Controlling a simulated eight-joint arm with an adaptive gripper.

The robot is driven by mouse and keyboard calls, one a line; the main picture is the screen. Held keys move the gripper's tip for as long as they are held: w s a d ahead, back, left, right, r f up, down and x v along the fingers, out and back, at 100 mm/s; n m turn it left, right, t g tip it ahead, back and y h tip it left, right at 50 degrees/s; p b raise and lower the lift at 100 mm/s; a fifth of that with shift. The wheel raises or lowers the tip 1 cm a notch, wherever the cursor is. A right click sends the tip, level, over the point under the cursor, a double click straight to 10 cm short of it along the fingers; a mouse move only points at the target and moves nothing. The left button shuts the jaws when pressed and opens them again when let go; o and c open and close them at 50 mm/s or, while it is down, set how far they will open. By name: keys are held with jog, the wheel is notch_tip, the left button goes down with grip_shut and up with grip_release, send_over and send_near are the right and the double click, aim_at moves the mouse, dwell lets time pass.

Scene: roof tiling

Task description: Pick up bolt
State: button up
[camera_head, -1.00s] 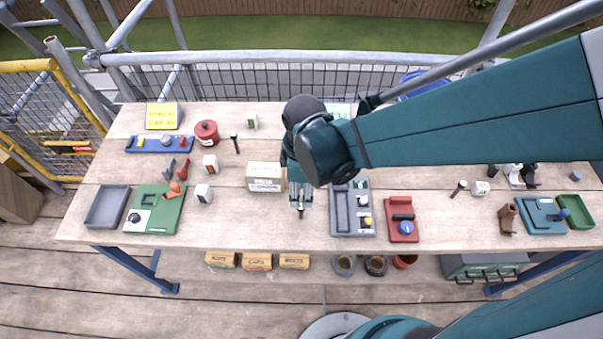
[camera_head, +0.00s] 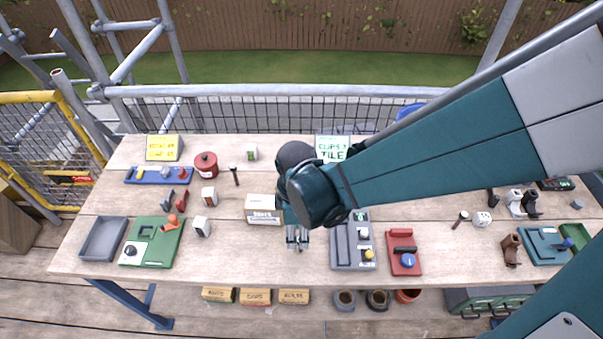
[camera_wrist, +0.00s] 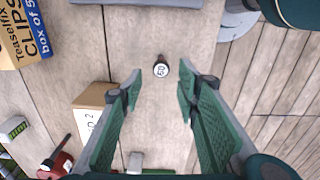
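The bolt (camera_wrist: 160,68) stands upright on the table in the wrist view, its round pale head marked with dark characters facing the camera. My gripper (camera_wrist: 158,84) is open, with one green finger on each side of the bolt's line and nothing between the pads. The bolt is just beyond the fingertips in the picture, apart from both. In the head view my gripper (camera_head: 297,240) is over the front middle of the table, and the bolt cannot be made out there.
In the wrist view a brown and white box (camera_wrist: 92,105) is close to the left finger. The table's front edge (camera_head: 300,282) is close by.

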jog(key=shift+f, duration=0.3)
jog(key=shift+f, duration=0.15)
jog(key=shift+d+f+b, duration=0.2)
jog(key=shift+f+b, duration=0.05)
jog(key=shift+f, duration=0.5)
jog(key=shift+d+f+b, duration=0.15)
jog(key=shift+f+b, duration=0.05)
jog(key=shift+f, duration=1.5)
jog(key=c, duration=1)
